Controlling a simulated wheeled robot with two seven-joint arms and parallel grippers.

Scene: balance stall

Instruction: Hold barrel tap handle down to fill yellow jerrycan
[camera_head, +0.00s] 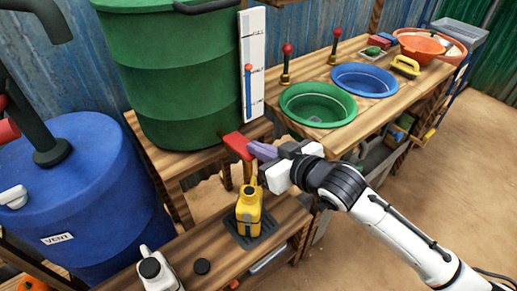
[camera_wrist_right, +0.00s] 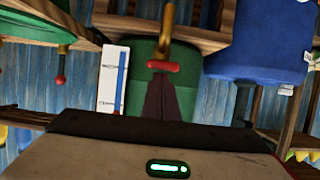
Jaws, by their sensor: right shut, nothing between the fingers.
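The green barrel (camera_head: 180,75) stands on a raised wooden stand, with a red tap handle (camera_head: 238,146) at its lower front. The yellow jerrycan (camera_head: 249,214) stands upright below the tap on a dark tray (camera_head: 272,228). My right gripper (camera_head: 262,151) is shut and empty, with its purple fingertips right at the red handle; I cannot tell if they touch it. In the right wrist view the handle (camera_wrist_right: 163,66) and brass tap (camera_wrist_right: 180,28) show just beyond the fingertips (camera_wrist_right: 166,85). No liquid can be made out. My left gripper is not in view.
A gauge board (camera_head: 252,65) stands beside the green barrel. A blue barrel (camera_head: 75,190) is at left. Green (camera_head: 318,119) and blue (camera_head: 364,94) basins sit on the right bench.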

